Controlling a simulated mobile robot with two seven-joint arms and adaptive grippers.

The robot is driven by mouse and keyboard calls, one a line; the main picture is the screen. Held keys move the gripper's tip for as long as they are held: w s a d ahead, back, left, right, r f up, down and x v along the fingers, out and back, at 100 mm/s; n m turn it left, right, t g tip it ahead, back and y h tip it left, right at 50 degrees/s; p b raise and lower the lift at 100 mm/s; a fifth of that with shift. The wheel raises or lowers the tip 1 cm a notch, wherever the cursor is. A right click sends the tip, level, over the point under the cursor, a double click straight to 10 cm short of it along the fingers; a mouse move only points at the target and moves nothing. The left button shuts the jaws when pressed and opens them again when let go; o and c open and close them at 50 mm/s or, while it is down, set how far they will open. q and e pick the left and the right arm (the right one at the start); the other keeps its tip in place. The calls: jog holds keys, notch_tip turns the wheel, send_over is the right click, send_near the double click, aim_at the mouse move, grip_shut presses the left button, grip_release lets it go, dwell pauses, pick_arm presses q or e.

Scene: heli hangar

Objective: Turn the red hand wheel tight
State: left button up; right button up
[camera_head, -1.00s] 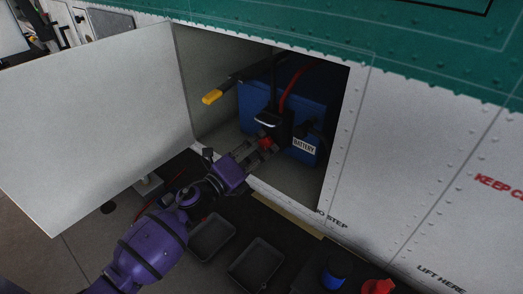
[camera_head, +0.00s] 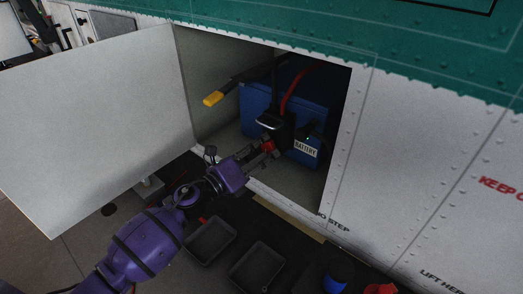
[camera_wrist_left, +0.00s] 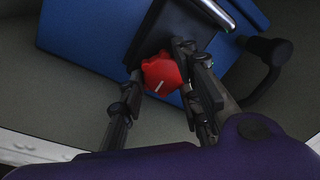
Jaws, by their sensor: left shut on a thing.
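The red hand wheel (camera_head: 268,146) sits on the front of a black connector (camera_head: 281,127) at the blue battery (camera_head: 305,98), inside the open compartment. In the left wrist view the red wheel (camera_wrist_left: 162,73) shows a white mark line, tilted. My left gripper (camera_head: 266,149) reaches in from the left and is shut on the wheel, one finger on each side of it in the left wrist view (camera_wrist_left: 158,84). The fingers hide part of the wheel in the head view. My right gripper is not in view.
The white compartment door (camera_head: 95,115) stands open at the left. A black cable with a yellow end (camera_head: 213,99) hangs at the upper left of the opening. Dark trays (camera_head: 256,267), a blue item (camera_head: 335,280) and a red item (camera_head: 380,289) lie below the compartment.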

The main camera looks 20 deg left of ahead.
pick_arm(q)
jog(key=o, duration=1)
jog(key=shift+a+f, duration=0.1)
jog(key=shift+f, duration=0.3)
jog(key=shift+c, duration=0.2)
jog(key=shift+o, duration=0.4)
jog(key=shift+r, duration=0.2)
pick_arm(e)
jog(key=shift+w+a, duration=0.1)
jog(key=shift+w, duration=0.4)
pick_arm(q)
jog(key=v, duration=1.2)
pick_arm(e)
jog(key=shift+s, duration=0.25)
